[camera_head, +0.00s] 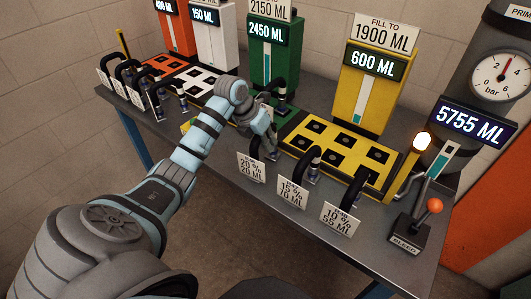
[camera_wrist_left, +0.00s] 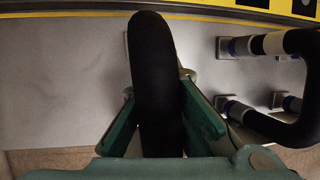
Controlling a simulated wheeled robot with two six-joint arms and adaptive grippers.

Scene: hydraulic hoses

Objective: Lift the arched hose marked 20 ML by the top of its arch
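The arched black hose marked 20 ML (camera_head: 255,148) stands near the table's front edge, with its white tag (camera_head: 251,167) in front. My left gripper (camera_head: 264,134) is at the top of this arch in the head view and partly covers it. In the left wrist view the black hose (camera_wrist_left: 157,85) runs between the two green fingers (camera_wrist_left: 160,120), which lie close against both its sides. The grip looks shut on it, though the contact is partly hidden. The hose ends are mostly hidden, so I cannot tell whether it is raised. My right gripper is not in view.
Hoses tagged 15 % (camera_head: 298,178) and 10 % 55 ML (camera_head: 350,197) stand to the right. A yellow block with sockets (camera_head: 334,150) lies behind. More tagged hoses (camera_head: 130,76) stand at the left. A bleed lever (camera_head: 415,228) is at the right.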

